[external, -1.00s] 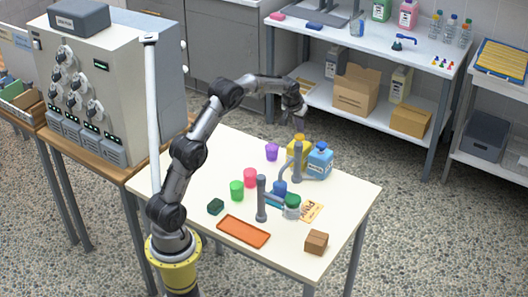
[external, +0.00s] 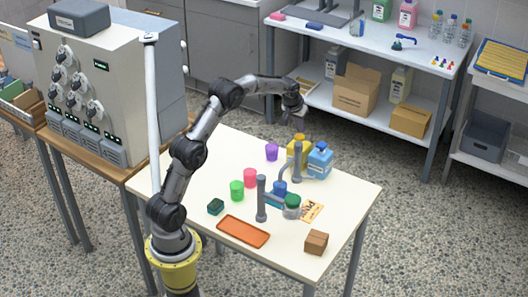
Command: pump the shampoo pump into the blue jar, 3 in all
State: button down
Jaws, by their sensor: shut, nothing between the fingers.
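My gripper (external: 297,121) hangs above the back of the white table, shut and empty, over the pump bottles and apart from them. A yellow pump bottle (external: 292,156) stands below it, partly behind a grey post. A blue pump bottle with a white label (external: 320,163) stands to its right. The labels are too small to read, so I cannot tell which is the shampoo. A small blue jar (external: 280,188) stands near the table's middle, between two grey posts and by a curved grey tube. Its contents cannot be seen.
Grey posts (external: 262,200) (external: 297,165) rise from the table. Purple (external: 271,153), pink (external: 250,178) and green (external: 237,191) cups stand left of the jar. A green-lidded glass jar (external: 292,207), orange tray (external: 232,236) and brown box (external: 316,243) are nearer the front.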

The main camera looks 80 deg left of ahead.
aim_at(300, 135)
jog(key=shift+f, duration=1.45)
jog(key=shift+r, duration=1.45)
jog(key=shift+f, duration=0.15)
jog(key=shift+f, duration=1.3)
jog(key=shift+r, duration=1.4)
jog(key=shift+f, duration=0.15)
